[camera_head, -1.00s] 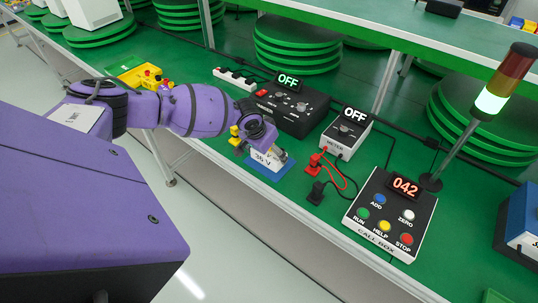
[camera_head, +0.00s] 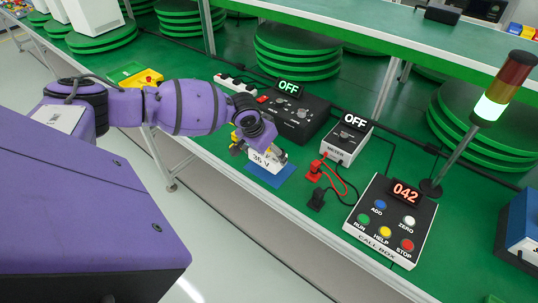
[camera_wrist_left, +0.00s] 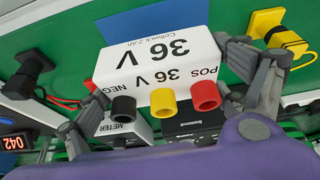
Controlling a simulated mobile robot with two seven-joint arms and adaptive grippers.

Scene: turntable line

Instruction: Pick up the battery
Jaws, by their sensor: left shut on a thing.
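The battery (camera_head: 264,160) is a white block marked 36 V. My left gripper (camera_head: 261,152) is shut on it, with one finger on each side, and holds it just above the blue mat (camera_head: 272,178). In the left wrist view the battery (camera_wrist_left: 150,62) shows its POS and NEG marks and black, yellow and red terminals, between the fingers of my left gripper (camera_wrist_left: 168,78). The blue mat (camera_wrist_left: 145,22) shows behind it. My right gripper is not in view.
The meter (camera_head: 346,138), a black unit reading OFF (camera_head: 298,115) and the call box (camera_head: 392,222) stand around. A yellow tray (camera_head: 142,80) is at left. The bench's front edge is close.

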